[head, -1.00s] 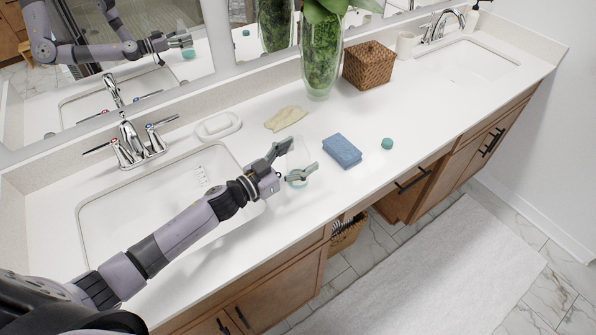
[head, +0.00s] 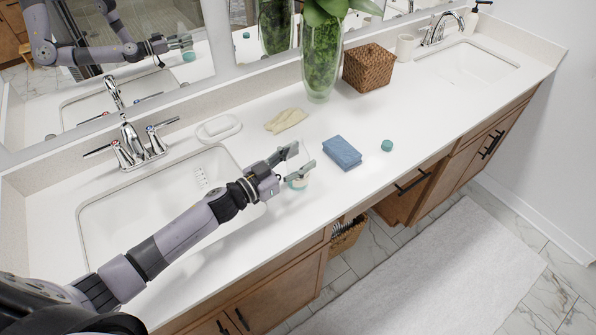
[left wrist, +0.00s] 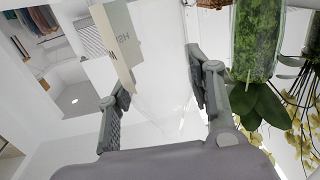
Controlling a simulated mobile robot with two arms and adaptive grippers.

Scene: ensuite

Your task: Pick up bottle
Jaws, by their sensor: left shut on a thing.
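The bottle (head: 299,181) is a clear, pale container with a label and some teal near its lower end, standing about upright. It is between the fingers of my left gripper (head: 295,160), which is shut on it above the counter's front part. In the left wrist view the see-through bottle (left wrist: 160,85) with its printed cream label (left wrist: 122,42) fills the space between the two fingers. The fingers hide part of it, and I cannot tell whether its base touches the counter. My right gripper is not in view.
A blue sponge (head: 342,152) and a small teal cap (head: 387,145) lie right of the gripper. A cream cloth (head: 286,120), soap dish (head: 218,127), glass vase (head: 321,68) and wicker basket (head: 369,66) stand behind. A sink (head: 110,215) lies left under my arm.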

